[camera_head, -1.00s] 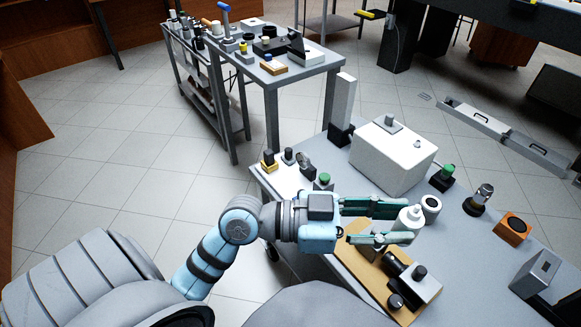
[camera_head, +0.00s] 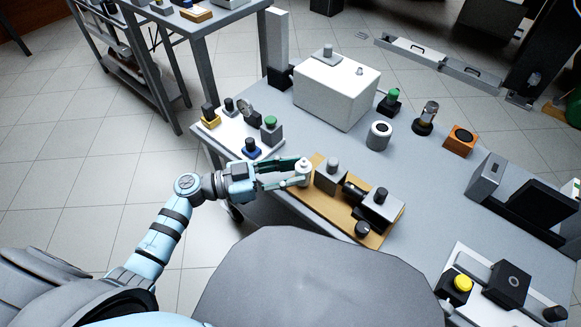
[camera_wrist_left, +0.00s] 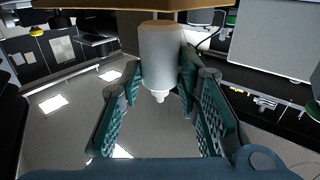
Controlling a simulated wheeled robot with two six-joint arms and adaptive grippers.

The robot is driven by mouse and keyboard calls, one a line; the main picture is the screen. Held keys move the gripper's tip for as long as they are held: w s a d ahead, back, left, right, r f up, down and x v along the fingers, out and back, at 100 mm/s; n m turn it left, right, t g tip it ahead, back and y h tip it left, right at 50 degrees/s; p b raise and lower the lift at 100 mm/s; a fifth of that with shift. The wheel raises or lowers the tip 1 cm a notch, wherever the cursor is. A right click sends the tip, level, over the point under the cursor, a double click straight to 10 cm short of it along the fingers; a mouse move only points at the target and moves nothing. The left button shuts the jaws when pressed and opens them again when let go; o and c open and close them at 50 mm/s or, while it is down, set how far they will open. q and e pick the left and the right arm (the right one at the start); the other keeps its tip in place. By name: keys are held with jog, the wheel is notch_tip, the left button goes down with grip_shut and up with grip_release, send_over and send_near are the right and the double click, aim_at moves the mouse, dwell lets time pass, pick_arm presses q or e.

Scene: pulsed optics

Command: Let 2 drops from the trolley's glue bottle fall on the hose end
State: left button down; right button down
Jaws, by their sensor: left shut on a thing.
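A small white bottle with a narrow nozzle, likely the glue bottle (camera_head: 303,174), is between the green fingers of my left gripper (camera_head: 300,173). The gripper is shut on it. The bottle is upright, nozzle up, by the left end of a wooden board (camera_head: 333,209). In the left wrist view, which looks upside down, the bottle (camera_wrist_left: 160,58) shows its nozzle pointing to the picture's bottom and its base close to a brown edge. I cannot tell whether it touches the board. I cannot make out the hose end for sure. My right gripper is not in view.
Grey blocks and a black cylinder (camera_head: 353,190) stand on the board, right of the bottle. Behind are a white box (camera_head: 336,92), a white cup-like cylinder (camera_head: 379,136) and a green-topped block (camera_head: 270,130). A blue-based part (camera_head: 251,149) is close behind the gripper.

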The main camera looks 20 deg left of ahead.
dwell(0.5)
pick_arm(q)
jog(key=shift+b, duration=0.35)
jog(key=shift+f+b, duration=0.6)
jog(key=shift+b, duration=0.3)
jog(key=c, duration=1.1)
grip_release()
